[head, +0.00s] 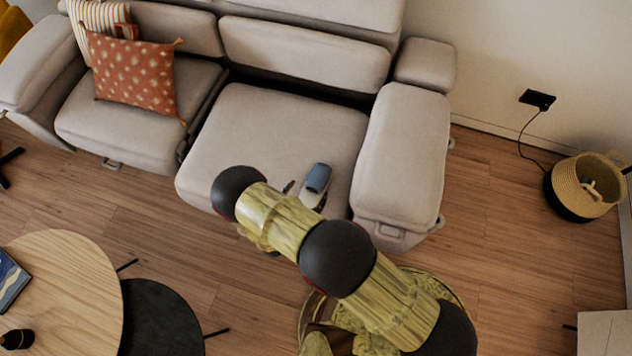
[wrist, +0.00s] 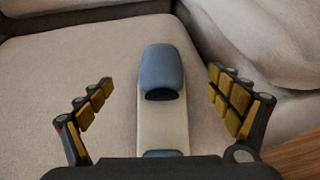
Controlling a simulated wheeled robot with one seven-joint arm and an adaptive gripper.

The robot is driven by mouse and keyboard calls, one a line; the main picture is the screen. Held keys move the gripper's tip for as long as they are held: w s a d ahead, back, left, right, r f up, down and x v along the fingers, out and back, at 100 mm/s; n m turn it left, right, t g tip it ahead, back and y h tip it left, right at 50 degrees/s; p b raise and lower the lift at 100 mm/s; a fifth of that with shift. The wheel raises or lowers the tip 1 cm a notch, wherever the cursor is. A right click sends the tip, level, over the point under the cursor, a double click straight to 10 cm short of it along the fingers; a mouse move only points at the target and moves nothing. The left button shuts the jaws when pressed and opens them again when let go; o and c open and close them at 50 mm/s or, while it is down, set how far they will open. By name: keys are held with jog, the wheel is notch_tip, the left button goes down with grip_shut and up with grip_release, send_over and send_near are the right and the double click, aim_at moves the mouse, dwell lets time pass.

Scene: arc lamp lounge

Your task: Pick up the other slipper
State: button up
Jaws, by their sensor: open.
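A slipper with a blue toe cap and a pale sole (wrist: 162,118) lies on the sofa seat. Its toe points away from my gripper in the wrist view, and another blue patch shows at its near end. In the head view its blue toe (head: 318,178) shows near the seat's front right. My gripper (wrist: 160,78) is open and empty, with one finger on each side of the slipper and visible gaps between. In the head view my arm hides most of the gripper and part of the slipper. No second slipper is clearly visible.
The sofa's right armrest (head: 402,155) rises beside the seat (head: 275,130). A patterned orange cushion (head: 133,75) lies on the left seat. A woven basket (head: 583,195) with unclear pale contents stands by the wall. A round wooden table (head: 65,275) is at lower left.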

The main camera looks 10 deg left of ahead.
aim_at(315, 179)
jog(key=b+x, duration=0.2)
jog(key=x, duration=0.4)
jog(key=shift+w+d+f, duration=0.1)
jog(key=shift+w+d, duration=0.05)
jog(key=shift+d, duration=0.05)
jog(key=shift+w+f, duration=0.1)
jog(key=shift+w, duration=0.4)
jog(key=shift+c, duration=0.3)
jog(key=c, duration=1.1)
jog(key=shift+c, duration=0.7)
